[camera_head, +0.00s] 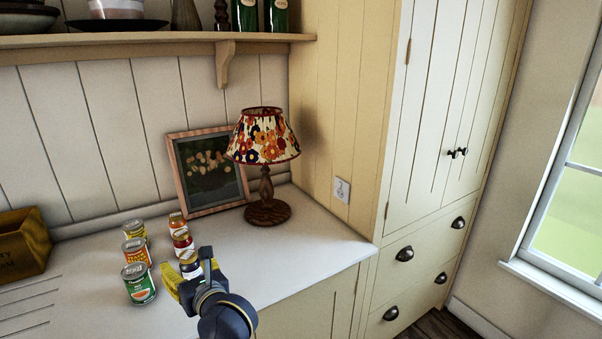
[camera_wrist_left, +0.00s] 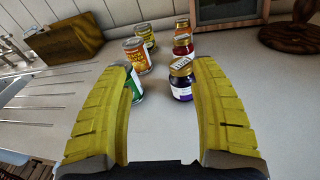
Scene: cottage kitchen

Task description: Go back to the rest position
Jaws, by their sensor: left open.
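My left gripper (camera_head: 186,284) is over the front of the white countertop (camera_head: 300,246), beside the cans and jars. In the left wrist view its two yellow fingers (camera_wrist_left: 163,95) are spread wide with nothing between their tips. A jar with a purple label (camera_wrist_left: 181,80) stands just beyond the right fingertip; in the head view the gripper partly covers this jar (camera_head: 190,264). A green-labelled can (camera_head: 138,284) stands to the left, partly hidden by the left finger in the wrist view. My right gripper is in neither view.
Two more cans (camera_head: 136,252) (camera_head: 134,230) and two more jars (camera_head: 182,242) (camera_head: 177,222) stand in rows. A floral-shaded lamp (camera_head: 267,212) and a framed picture (camera_head: 208,170) stand behind. A wooden crate (camera_head: 22,243) is at left. Counter right of the jars is clear.

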